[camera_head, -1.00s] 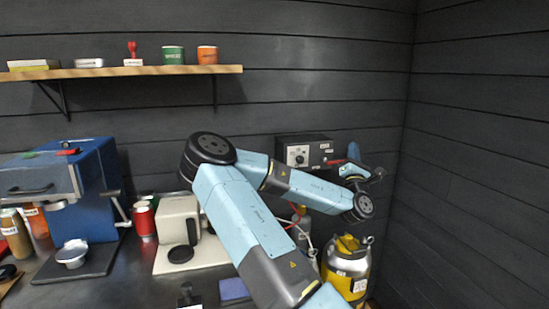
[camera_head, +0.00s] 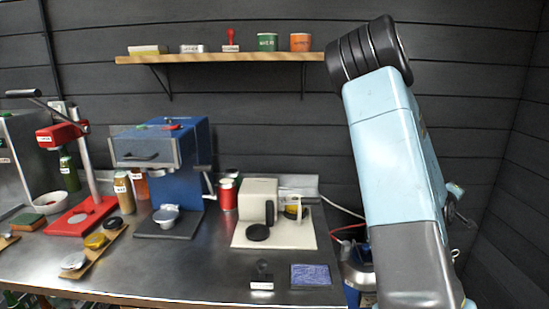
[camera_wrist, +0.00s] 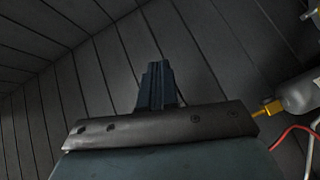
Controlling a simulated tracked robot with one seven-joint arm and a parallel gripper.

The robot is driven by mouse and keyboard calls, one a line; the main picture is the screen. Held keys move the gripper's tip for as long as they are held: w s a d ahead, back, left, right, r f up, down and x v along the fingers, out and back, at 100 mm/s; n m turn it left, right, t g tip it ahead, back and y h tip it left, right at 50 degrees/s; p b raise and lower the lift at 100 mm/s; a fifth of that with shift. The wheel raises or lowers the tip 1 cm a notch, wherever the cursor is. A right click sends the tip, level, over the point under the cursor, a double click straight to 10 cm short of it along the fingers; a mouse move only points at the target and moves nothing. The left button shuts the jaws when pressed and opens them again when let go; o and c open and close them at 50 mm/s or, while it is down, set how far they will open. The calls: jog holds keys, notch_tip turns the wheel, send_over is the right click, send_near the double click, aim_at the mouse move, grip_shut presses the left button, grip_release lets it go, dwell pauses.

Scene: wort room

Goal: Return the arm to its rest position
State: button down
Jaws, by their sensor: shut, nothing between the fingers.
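My arm (camera_head: 395,150) stands large at the right of the head view, folded upright with its dark round elbow at the top. My gripper (camera_wrist: 157,70) shows in the wrist view with its dark fingers together and nothing between them. In front of the fingers there is only dark plank wall. In the head view, a small part of the arm's far end shows behind the upright link, and the fingers cannot be made out clearly.
A steel counter (camera_head: 110,275) holds a red press (camera_head: 90,205), a blue machine (camera_head: 170,150) and a cream machine (camera_head: 257,202). A wall shelf (camera_head: 220,58) carries small items. A grey cylinder with a yellow fitting (camera_wrist: 300,95) and a red hose (camera_wrist: 290,135) is at the wrist view's right.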

jog(key=s+a+r+m+y, duration=0.15)
jog(key=a+y, duration=0.45)
jog(key=a, duration=0.6)
jog(key=s+a+r+m+y, duration=0.1)
jog(key=a+r+m+y, duration=0.3)
jog(key=a, duration=0.7)
jog(key=s+a+r+n+g+y, duration=0.1)
jog(key=s+a+r, duration=0.3)
jog(key=s+a, duration=0.4)
jog(key=s+a+r+g+y, duration=0.2)
jog(key=s+a+r, duration=0.2)
jog(key=s+a, duration=0.4)
jog(key=s, duration=0.6)
jog(key=shift+s+n, duration=0.15)
jog(key=shift+n, duration=0.2)
